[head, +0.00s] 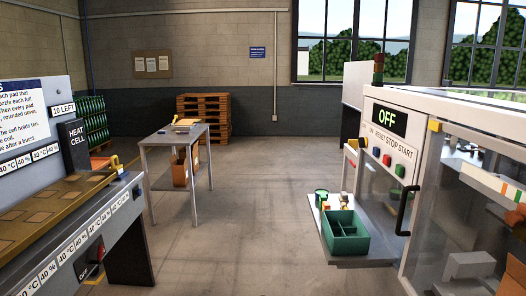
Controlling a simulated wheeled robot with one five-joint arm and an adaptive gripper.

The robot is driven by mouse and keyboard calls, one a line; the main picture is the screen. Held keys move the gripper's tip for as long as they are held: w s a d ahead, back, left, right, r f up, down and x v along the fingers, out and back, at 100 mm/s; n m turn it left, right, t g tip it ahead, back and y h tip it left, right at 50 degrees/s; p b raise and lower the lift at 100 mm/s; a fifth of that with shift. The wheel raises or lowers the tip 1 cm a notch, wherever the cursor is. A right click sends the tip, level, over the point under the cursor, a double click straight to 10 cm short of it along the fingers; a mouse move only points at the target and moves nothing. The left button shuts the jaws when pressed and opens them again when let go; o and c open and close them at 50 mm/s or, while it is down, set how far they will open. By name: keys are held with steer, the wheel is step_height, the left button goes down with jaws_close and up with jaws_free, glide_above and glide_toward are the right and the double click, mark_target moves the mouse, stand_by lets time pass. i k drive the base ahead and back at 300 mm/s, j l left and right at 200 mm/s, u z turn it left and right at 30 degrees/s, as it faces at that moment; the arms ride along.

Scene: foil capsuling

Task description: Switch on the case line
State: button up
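At the right stands a white machine (385,205) with a glazed front, and its black sign (388,118) reads OFF in light letters. Below the sign is a panel labelled ON, RESET, STOP, START. It carries a yellow button (363,143), a blue button (376,153), a red button (387,160) and a green button (400,170). I cannot read any label naming this machine as the case line. My gripper is not in view.

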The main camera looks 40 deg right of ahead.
mark_target(363, 142)
steer(key=z, duration=2.05)
